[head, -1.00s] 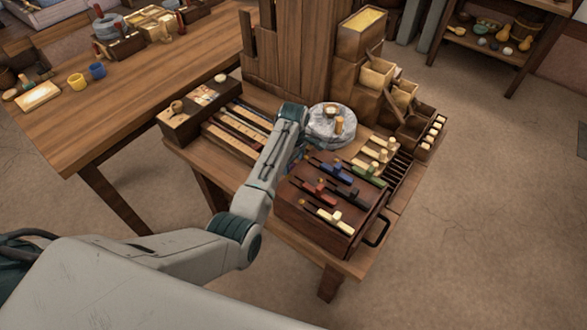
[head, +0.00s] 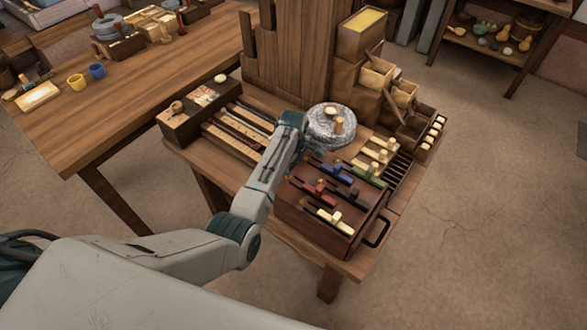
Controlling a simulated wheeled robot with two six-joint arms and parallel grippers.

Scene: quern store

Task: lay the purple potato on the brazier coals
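I cannot make out a purple potato for sure, nor a brazier with coals. Small round items (head: 495,43), one or more of them dark, lie on a shelf at the upper right, too small to identify. My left arm reaches in from the left over the bench. My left gripper (head: 316,151) is at its far end, beside the round grey stone (head: 322,134) and above the back of the slider box. Its fingers are mostly hidden by the wrist, so I cannot tell whether they hold anything. My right gripper is out of view.
The bench holds a dark box with coloured sliders (head: 289,213), a striped rack (head: 237,133) and stacked wooden bins (head: 361,33). A long table (head: 90,120) at the left carries yellow and blue cups. The floor at the right (head: 480,200) is clear.

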